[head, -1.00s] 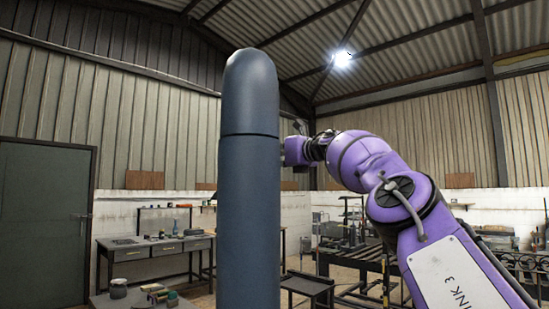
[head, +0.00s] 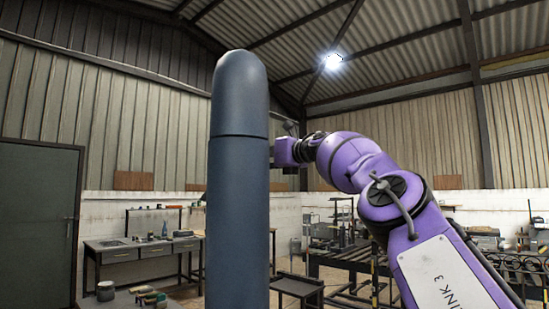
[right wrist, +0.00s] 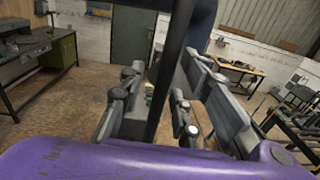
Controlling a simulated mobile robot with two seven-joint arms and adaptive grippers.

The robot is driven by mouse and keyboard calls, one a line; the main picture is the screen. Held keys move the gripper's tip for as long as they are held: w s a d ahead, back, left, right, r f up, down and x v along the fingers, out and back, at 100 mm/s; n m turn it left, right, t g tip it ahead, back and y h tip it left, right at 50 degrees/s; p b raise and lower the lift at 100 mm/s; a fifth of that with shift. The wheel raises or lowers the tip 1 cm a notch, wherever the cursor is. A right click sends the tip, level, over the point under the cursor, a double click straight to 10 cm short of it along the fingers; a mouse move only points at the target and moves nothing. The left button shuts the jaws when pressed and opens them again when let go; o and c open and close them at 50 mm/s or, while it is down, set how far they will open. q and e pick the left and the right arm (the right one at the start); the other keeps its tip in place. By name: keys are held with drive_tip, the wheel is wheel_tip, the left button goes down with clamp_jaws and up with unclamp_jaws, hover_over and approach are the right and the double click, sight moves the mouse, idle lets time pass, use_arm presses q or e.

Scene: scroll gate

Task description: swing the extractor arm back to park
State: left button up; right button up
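A tall blue-grey cylinder with a rounded top (head: 238,190) stands close in front of me in the head view; it may be part of the extractor arm, but I cannot tell. My purple right arm reaches behind it, and the cylinder hides the right gripper there. In the right wrist view my right gripper (right wrist: 158,88) is open, with fingers apart on either side of a dark upright bar (right wrist: 178,35). I cannot tell whether the fingers touch the bar. A dark blue surface (right wrist: 202,18) shows behind the bar. My left gripper is out of view.
A workbench with drawers (head: 135,252) stands along the back wall, left of the cylinder. A green door (head: 38,222) is at far left. A low dark table (head: 297,288) and metal racks stand to the right. The right wrist view shows open wooden floor (right wrist: 55,98).

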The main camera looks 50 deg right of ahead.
drive_tip(key=s+a, duration=0.1)
drive_tip(key=s, duration=1)
drive_tip(key=shift+s+a, duration=0.15)
drive_tip(key=shift+s, duration=0.15)
idle(0.6)
drive_tip(key=shift+c, duration=0.4)
